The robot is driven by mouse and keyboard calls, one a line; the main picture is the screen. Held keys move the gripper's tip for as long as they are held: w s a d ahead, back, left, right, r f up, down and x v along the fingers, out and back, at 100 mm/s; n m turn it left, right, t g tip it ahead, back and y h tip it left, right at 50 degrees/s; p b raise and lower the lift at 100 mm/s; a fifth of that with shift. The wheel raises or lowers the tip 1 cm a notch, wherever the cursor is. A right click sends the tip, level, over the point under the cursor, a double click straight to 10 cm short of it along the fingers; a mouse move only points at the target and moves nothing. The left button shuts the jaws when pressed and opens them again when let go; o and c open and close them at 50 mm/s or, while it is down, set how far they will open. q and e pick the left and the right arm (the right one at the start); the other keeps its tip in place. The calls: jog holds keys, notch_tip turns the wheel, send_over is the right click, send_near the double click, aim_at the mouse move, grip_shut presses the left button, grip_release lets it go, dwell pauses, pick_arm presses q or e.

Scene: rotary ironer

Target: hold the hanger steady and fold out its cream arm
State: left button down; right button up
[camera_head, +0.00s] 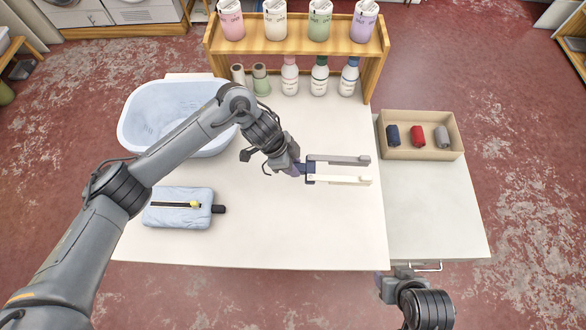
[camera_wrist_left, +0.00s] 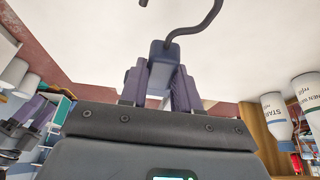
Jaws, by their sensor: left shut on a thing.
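The hanger shows in the head view with a dark blue middle block (camera_head: 309,171), a grey arm (camera_head: 338,160) and a cream arm (camera_head: 340,180). Both arms point right, side by side with a narrow gap, the cream one nearer the table's front. My left gripper (camera_head: 298,169) is shut on the middle block. In the left wrist view the block (camera_wrist_left: 163,62) sits between the two purple fingers, with the dark hook (camera_wrist_left: 205,22) curving up from it. My right gripper (camera_head: 384,284) is at the bottom, beyond the table's front edge, apart from the hanger; its opening is unclear.
A blue basket (camera_head: 150,132) and a light-blue padded item (camera_head: 165,215) are on the left. A wooden shelf (camera_head: 376,70) with several bottles stands at the back. A tan box (camera_head: 420,153) with rolled cloths is on the right. The table (camera_head: 290,235) is clear in front of the hanger.

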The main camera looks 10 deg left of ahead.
pick_arm(q)
jog(key=shift+r, duration=0.4)
jog(key=shift+f, duration=3.5)
jog(key=shift+f, duration=0.2)
jog(key=shift+f, duration=1.1)
jog(key=shift+f, duration=0.25)
jog(key=c, duration=1)
grip_release()
jog(key=shift+r+p, duration=0.35)
jog(key=shift+p, duration=0.15)
